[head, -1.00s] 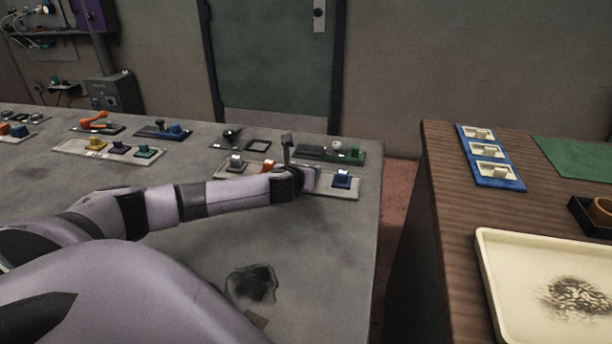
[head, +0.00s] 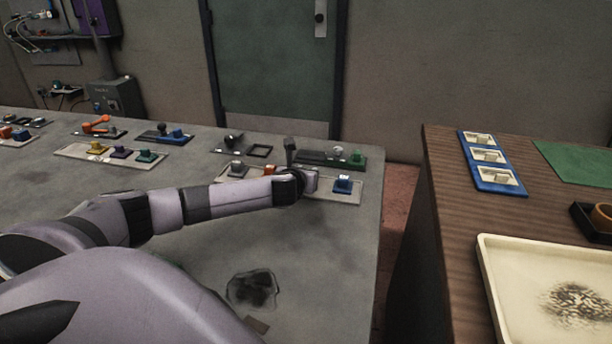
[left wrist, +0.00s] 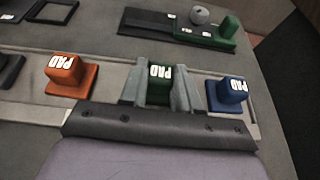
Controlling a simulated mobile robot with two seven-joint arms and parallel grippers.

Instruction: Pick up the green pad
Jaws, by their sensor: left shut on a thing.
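The green pad (left wrist: 159,82), a small dark green block labelled PAD, sits between the two grey fingers of my left gripper (left wrist: 158,94) in the left wrist view. The fingers are shut on its sides. It stands between an orange pad (left wrist: 70,74) and a blue pad (left wrist: 228,93), in line with them over a grey tray (left wrist: 30,112). I cannot tell whether it is clear of the tray. In the head view my left gripper (head: 311,181) is over the tray's right part and hides the green pad. My right gripper is not in view.
Behind is a dark green plate (head: 312,158) with a grey knob (left wrist: 200,15) and a green block (left wrist: 229,27). A black square frame (head: 260,150) lies left of it. A wooden counter (head: 450,200) with a cream tray (head: 490,275) stands right, across a gap.

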